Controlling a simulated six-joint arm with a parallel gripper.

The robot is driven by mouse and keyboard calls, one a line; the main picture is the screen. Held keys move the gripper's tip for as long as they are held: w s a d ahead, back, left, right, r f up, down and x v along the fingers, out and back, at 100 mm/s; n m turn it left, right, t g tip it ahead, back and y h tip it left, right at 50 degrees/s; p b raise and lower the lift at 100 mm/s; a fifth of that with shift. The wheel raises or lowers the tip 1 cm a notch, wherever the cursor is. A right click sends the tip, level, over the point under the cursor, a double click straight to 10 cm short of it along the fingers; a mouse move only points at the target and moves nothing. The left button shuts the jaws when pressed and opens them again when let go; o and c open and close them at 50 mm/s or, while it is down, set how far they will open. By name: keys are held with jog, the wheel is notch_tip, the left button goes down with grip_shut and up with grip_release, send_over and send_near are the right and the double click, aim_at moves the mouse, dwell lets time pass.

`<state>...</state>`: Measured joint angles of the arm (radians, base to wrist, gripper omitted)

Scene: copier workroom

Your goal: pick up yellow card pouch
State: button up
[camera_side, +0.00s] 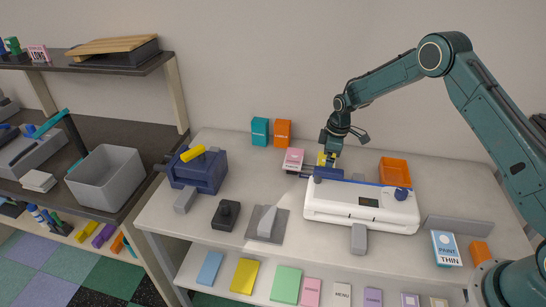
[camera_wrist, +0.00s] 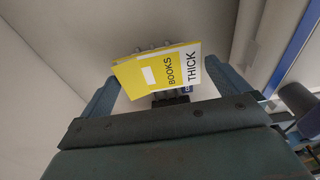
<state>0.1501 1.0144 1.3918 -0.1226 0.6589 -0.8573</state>
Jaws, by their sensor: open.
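The yellow card pouch (camera_wrist: 158,72), with the words BOOKS and THICK on it, shows in the wrist view between the two fingers of my gripper (camera_wrist: 165,85). The fingers are apart, with a gap visible on both sides of the pouch. In the side view my gripper (camera_side: 329,148) points down at the back of the table, and a small yellow part of the pouch (camera_side: 321,158) shows at its fingers. The rest of the pouch is hidden there by the gripper and the things in front.
A white laminator-like machine (camera_side: 340,208) stands just in front of my gripper. A pink card (camera_side: 293,159) is close on the left and an orange bin (camera_side: 394,171) on the right. Teal (camera_side: 260,131) and orange (camera_side: 283,132) boxes stand behind, by the wall.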

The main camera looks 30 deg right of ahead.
jog(key=c, duration=0.7)
jog(key=shift+r, duration=0.15)
notch_tip(320, 180, up, 20)
dwell(0.5)
jog(key=shift+r, duration=0.1)
